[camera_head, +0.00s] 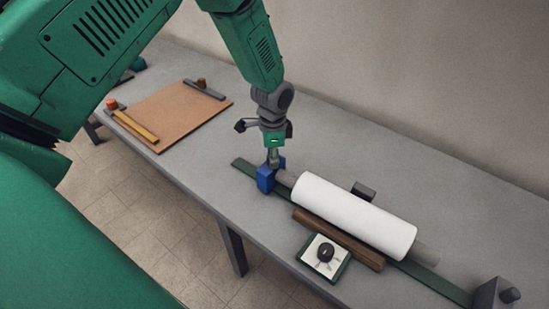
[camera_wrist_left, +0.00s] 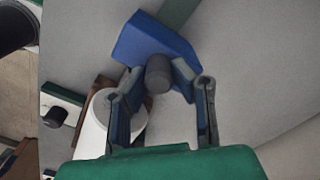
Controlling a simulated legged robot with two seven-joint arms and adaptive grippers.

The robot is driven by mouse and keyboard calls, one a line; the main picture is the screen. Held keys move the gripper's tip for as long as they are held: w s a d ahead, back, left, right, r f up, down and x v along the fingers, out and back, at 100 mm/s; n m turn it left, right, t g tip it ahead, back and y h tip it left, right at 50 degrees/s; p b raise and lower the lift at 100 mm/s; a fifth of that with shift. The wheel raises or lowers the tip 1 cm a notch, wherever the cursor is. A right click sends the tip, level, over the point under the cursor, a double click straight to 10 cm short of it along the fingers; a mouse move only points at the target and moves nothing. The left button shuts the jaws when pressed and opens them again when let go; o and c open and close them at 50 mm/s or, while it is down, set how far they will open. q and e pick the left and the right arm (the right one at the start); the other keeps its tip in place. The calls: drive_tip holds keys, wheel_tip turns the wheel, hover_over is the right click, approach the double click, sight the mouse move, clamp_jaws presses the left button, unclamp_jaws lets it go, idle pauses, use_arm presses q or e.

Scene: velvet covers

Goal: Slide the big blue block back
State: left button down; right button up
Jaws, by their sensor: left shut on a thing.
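The big blue block (camera_head: 265,178) sits on a dark green rail (camera_head: 428,277) on the table, by the left end of a white roll (camera_head: 352,216). My left gripper (camera_head: 273,160) reaches down onto the block from above. In the left wrist view its fingers (camera_wrist_left: 160,85) are shut around a grey round peg (camera_wrist_left: 158,73) that stands at the blue block (camera_wrist_left: 150,42). The fingers hide part of the peg. My right gripper is not in view.
A grey end block (camera_head: 490,294) is at the rail's right end. A brown bar (camera_head: 338,239) and a dial box (camera_head: 323,257) lie in front of the roll; a small dark block (camera_head: 363,190) is behind it. A brown board (camera_head: 168,115) lies farther left.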

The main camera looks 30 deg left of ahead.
use_arm(q)
drive_tip(key=a, duration=1.2)
drive_tip(key=shift+w, duration=0.35)
drive_tip(key=c, duration=1.6)
unclamp_jaws()
drive_tip(key=shift+o, duration=1.2)
drive_tip(key=shift+a, duration=0.15)
wheel_tip(320, 180, up, 12)
drive_tip(key=shift+a+f, duration=0.15)
drive_tip(key=shift+a, duration=0.05)
drive_tip(key=shift+f, duration=0.1)
